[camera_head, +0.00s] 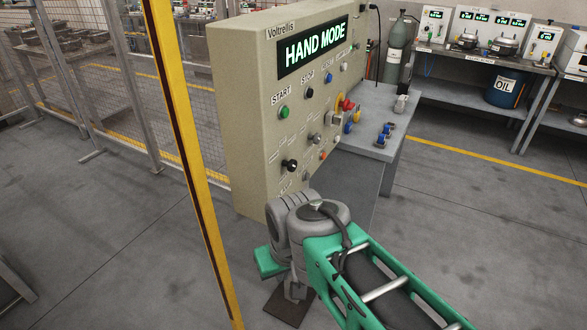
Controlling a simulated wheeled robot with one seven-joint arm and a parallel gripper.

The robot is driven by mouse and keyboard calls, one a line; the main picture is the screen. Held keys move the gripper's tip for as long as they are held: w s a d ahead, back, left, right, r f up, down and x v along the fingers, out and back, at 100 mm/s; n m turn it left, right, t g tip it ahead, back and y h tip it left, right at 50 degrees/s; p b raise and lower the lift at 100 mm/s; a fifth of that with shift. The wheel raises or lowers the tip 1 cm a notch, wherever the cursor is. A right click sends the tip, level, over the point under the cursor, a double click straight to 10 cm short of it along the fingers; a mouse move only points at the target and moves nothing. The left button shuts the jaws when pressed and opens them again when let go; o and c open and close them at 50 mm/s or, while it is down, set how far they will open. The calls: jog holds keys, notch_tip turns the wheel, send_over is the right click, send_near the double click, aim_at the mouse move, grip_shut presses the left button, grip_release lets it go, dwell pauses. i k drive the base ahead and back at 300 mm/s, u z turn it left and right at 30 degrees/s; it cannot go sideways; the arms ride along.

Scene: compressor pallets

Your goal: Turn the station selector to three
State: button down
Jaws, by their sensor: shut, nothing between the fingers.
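The beige control panel (240,110) stands in the middle, its display (314,48) reading HAND MODE. Its face carries a green START button (284,112), a black STOP button (309,92), a black knob (290,165) low on the near side and a grey knob (315,138) beside it. Small labels are too small to read, so I cannot tell which knob is the station selector or where it points. My green and grey arm rises from the lower right to just below the panel.
A yellow post (190,150) stands close on the left, before a mesh fence (115,75). A red and yellow emergency stop (345,104) projects from the panel. A grey table (385,105) holding small parts stands behind. Open floor lies at the right.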

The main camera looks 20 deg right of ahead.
aim_at(317, 138)
jog(key=u, duration=2.35)
jog(key=k, duration=0.95)
jog(key=z, duration=1.15)
